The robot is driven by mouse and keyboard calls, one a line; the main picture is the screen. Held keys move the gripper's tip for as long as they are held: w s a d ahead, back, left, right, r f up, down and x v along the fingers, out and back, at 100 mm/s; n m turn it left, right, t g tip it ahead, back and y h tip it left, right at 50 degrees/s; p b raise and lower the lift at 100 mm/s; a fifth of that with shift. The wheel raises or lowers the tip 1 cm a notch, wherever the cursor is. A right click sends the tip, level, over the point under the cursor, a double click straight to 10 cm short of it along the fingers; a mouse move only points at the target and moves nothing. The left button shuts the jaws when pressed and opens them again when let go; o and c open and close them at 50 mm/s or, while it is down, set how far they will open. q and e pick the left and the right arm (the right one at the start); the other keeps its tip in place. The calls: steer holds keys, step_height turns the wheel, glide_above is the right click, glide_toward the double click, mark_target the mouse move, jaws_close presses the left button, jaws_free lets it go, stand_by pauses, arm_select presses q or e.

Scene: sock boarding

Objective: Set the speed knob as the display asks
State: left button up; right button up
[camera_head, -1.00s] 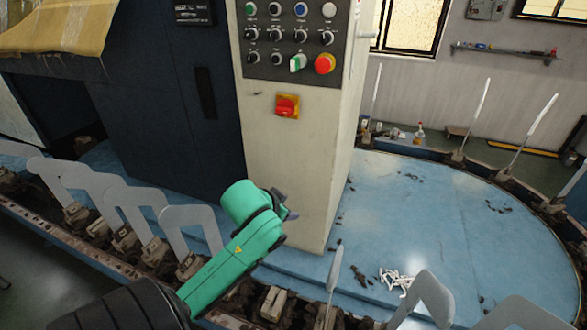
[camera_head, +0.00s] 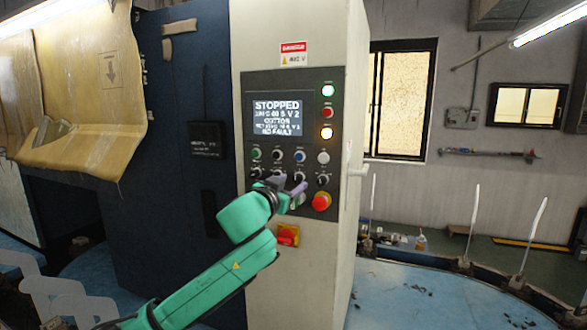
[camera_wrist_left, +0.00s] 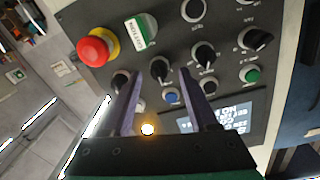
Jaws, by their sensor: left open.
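The display (camera_head: 277,118) on the control panel reads "STOPPED", with smaller lines that seem to include "V 2", "COTTON" and "NO FAULT"; it also shows in the left wrist view (camera_wrist_left: 232,119), partly hidden. Several black knobs with pale pointers sit below it; their labels are too small to read, so I cannot tell which is the speed knob. My left gripper (camera_head: 290,188) is open at the lower knobs. In the left wrist view, one black knob (camera_wrist_left: 160,69) shows between the fingertips (camera_wrist_left: 160,82), with no clear contact. My right gripper is not in view.
A red emergency stop (camera_head: 321,202) sits close right of my gripper. A red-and-yellow switch (camera_head: 288,235) is below. Blue (camera_wrist_left: 171,96) and green (camera_wrist_left: 250,74) buttons neighbour the knobs.

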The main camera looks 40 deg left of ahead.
arm_select(q)
steer(key=shift+w+a+r, duration=0.15)
steer(key=shift+w+r, duration=0.1)
steer(key=shift+w, duration=0.3)
steer(key=shift+w+f, duration=0.3)
steer(key=shift+w, duration=0.05)
jaws_close()
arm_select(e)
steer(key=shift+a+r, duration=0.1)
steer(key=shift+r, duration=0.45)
arm_select(q)
steer(key=shift+m, duration=0.4)
steer(key=m, duration=0.3)
steer(key=shift+p, duration=0.3)
steer(key=shift+m, duration=2.6)
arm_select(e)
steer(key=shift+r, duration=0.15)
